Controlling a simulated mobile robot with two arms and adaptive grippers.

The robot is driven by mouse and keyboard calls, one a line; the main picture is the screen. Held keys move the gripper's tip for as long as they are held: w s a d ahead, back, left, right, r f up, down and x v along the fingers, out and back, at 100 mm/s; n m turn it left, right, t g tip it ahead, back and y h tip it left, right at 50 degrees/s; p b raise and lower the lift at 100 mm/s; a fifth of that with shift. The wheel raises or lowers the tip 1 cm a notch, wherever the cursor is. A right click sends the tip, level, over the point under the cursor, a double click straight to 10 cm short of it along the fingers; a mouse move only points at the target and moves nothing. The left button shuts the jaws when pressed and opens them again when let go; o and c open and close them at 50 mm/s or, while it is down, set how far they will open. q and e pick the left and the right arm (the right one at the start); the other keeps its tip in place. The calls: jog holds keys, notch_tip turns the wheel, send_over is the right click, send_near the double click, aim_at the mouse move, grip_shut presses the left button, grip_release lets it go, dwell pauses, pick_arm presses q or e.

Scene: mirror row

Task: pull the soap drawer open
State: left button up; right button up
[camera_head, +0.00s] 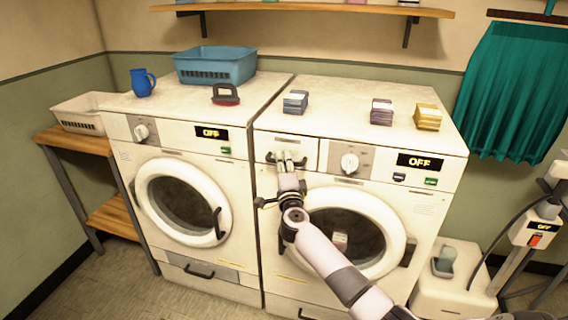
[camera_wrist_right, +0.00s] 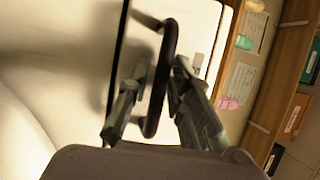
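The soap drawer (camera_head: 309,146) is the panel at the upper left of the right washing machine's front. In the head view its front looks about flush with the machine. Its dark handle (camera_head: 271,158) is partly hidden by my right gripper (camera_head: 289,160). In the right wrist view the handle (camera_wrist_right: 166,75) stands between the two fingers of my right gripper (camera_wrist_right: 162,85). The fingers are apart, one on each side of the bar, with a small gap on the left side. Whether the right finger touches the bar is unclear. My left gripper is in neither view.
A dial (camera_head: 349,162) sits right of the drawer, and the round door (camera_head: 395,225) below, partly behind my right arm. Soap-like stacks (camera_head: 295,102) stand on the machine's top. The left washing machine (camera_head: 180,165) bears a blue basket (camera_head: 215,66), a mug (camera_head: 142,83) and a brush-like item (camera_head: 226,96).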

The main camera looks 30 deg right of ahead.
jog(key=shift+c, duration=0.2)
grip_shut()
dwell(0.4)
